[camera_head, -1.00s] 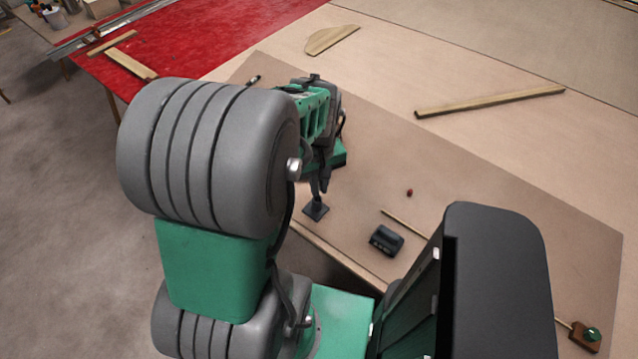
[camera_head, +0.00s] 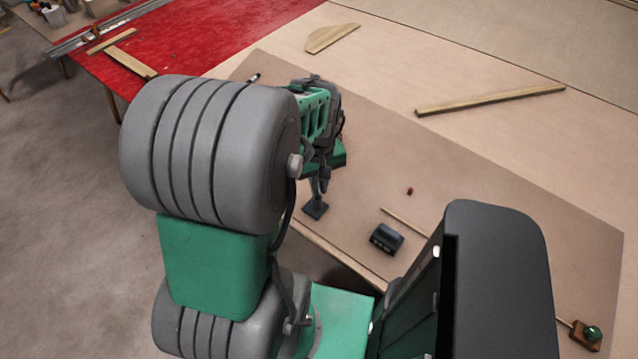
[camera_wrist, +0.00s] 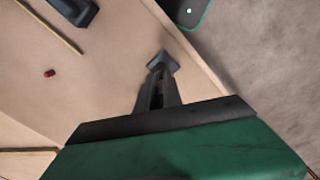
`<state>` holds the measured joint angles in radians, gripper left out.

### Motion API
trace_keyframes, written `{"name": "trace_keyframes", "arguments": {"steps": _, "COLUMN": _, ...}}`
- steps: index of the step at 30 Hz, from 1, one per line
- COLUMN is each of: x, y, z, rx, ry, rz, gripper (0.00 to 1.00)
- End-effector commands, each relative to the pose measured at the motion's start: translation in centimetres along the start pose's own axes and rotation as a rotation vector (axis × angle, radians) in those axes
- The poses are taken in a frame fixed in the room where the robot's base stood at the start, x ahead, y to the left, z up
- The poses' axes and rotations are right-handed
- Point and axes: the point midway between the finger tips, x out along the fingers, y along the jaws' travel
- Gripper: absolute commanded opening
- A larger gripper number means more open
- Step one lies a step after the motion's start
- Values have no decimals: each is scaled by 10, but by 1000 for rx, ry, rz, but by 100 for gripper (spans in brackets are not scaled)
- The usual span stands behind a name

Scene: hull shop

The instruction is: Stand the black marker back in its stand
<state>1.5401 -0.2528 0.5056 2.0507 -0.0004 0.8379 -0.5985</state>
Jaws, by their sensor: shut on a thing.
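My gripper (camera_head: 322,183) points down near the front edge of the brown board, and its fingers also show in the wrist view (camera_wrist: 157,92). They are shut on the black marker (camera_wrist: 157,88), which is mostly hidden between them. The small dark stand with a square base (camera_head: 315,209) is on the board directly below the fingertips. In the wrist view the stand (camera_wrist: 163,62) shows just beyond the fingertips. I cannot tell whether the marker's lower end is inside the stand or just above it.
A black block (camera_head: 386,239) and a thin wooden stick (camera_head: 403,221) lie to the right of the stand. A small red piece (camera_head: 410,191) lies behind them. The board's front edge is close to the stand.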

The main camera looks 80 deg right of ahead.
Motion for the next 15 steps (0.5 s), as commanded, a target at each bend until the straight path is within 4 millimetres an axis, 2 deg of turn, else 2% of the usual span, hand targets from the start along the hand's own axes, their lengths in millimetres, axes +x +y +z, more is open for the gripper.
{"name": "trace_keyframes", "arguments": {"steps": 6, "x": 0, "y": 0, "z": 0, "rx": 0, "ry": 0, "rz": 0, "gripper": 0}}
{"name": "trace_keyframes", "arguments": {"steps": 7, "x": 0, "y": 0, "z": 0, "rx": 0, "ry": 0, "rz": 0, "gripper": 13}}
{"name": "trace_keyframes", "arguments": {"steps": 15, "x": 0, "y": 0, "z": 0, "rx": 0, "ry": 0, "rz": 0, "gripper": 35}}
